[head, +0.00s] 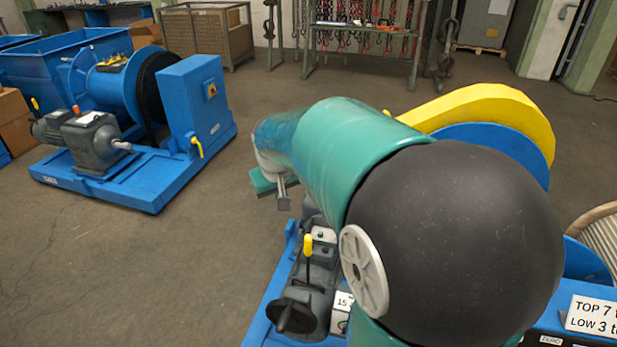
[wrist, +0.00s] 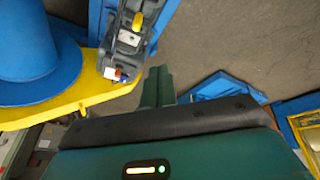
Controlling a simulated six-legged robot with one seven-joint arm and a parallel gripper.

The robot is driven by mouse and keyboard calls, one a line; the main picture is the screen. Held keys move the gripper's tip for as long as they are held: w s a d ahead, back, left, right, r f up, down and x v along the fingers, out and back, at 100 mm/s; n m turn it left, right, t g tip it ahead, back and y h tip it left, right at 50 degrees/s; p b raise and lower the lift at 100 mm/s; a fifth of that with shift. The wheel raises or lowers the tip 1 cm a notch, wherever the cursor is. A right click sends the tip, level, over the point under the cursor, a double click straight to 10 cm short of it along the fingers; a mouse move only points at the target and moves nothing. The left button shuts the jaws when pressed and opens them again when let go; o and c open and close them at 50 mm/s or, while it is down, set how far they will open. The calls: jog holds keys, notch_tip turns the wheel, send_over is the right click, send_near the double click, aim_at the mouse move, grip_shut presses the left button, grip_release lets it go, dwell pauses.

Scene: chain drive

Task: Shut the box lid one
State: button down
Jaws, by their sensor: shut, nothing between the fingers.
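My gripper (head: 283,195) shows past the arm in the head view, beyond the near machine's grey parts. In the wrist view its two green fingers (wrist: 158,86) are together with nothing between them. A grey gear housing (head: 316,275) with a yellow-knobbed lever (head: 308,246) and a small pale box (head: 325,236) stands below the arm. In the wrist view a grey unit (wrist: 130,42) with a white-and-red part (wrist: 115,74) lies left of the fingers, apart from them. I cannot tell which part is the box lid; my arm hides much of the machine.
A yellow guard (head: 495,108) curves over the near machine's blue drum, right of my arm. A second blue winch (head: 135,120) stands at left. A rack with hanging chains (head: 365,32) is at the back. Bare floor lies between the machines.

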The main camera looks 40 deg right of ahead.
jog(key=w+d+f+m+y, duration=0.1)
jog(key=w+d+f, duration=0.4)
jog(key=d, duration=0.5)
jog(key=w+d+f+m+y, duration=0.1)
jog(key=w+d+f+m, duration=0.15)
jog(key=d+f, duration=0.55)
jog(key=s+d+f+m+t, duration=0.2)
jog(key=d+f, duration=0.3)
jog(key=d, duration=0.5)
jog(key=s+d+f+m+t, duration=0.15)
jog(key=d+f, duration=0.35)
jog(key=d, duration=0.6)
jog(key=w+a+x, duration=0.1)
jog(key=a+x, duration=0.1)
jog(key=x, duration=1)
jog(key=shift+a+r, duration=0.15)
jog(key=shift+r, duration=0.15)
jog(key=shift+g, duration=0.25)
jog(key=shift+w+a, duration=0.1)
jog(key=shift+w, duration=0.05)
